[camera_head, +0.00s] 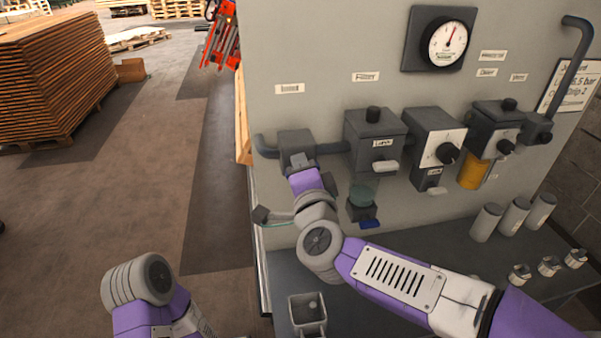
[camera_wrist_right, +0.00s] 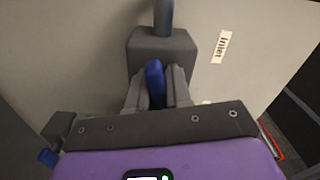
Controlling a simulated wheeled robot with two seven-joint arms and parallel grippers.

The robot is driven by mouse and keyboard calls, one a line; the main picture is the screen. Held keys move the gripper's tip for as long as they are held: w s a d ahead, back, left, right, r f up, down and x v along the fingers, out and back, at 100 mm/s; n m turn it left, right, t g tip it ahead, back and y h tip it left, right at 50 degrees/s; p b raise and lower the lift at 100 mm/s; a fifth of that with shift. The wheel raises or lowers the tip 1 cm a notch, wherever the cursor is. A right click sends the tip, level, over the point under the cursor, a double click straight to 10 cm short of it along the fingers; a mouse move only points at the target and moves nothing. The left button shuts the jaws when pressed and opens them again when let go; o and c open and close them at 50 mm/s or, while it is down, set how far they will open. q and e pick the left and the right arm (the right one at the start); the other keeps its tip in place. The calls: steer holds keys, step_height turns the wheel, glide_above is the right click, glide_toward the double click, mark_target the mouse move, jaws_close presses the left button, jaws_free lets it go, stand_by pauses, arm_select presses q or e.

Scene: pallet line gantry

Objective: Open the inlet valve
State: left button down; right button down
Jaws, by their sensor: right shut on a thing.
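The inlet valve (camera_head: 296,139) is a dark grey block on the pipe at the left of the grey panel. In the right wrist view the valve block (camera_wrist_right: 163,52) sits beside a label (camera_wrist_right: 222,46) reading "Inlet". Its blue handle (camera_wrist_right: 155,82) points toward the wrist camera. My right gripper (camera_head: 301,162) is at the front of the block and shut on the blue handle, with one finger on each side of it. In the head view the gripper and wrist hide the handle. My left arm shows at the lower left; its gripper is not visible.
Right of the inlet valve are the filter unit (camera_head: 374,135), a regulator (camera_head: 436,140) and a gauge (camera_head: 447,43). Below is another small valve with a blue handle (camera_head: 370,224). Grey cylinders (camera_head: 515,216) stand on the shelf.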

steer(key=shift+f+m+b, duration=0.1)
steer(key=shift+m+b, duration=0.65)
steer(key=shift+m, duration=0.85)
steer(key=c, duration=1.1)
jaws_free()
steer(key=s, duration=0.2)
steer(key=s+d, duration=0.1)
steer(key=s, duration=0.2)
steer(key=s+p, duration=0.1)
steer(key=s, duration=0.1)
steer(key=shift+s+d, duration=0.25)
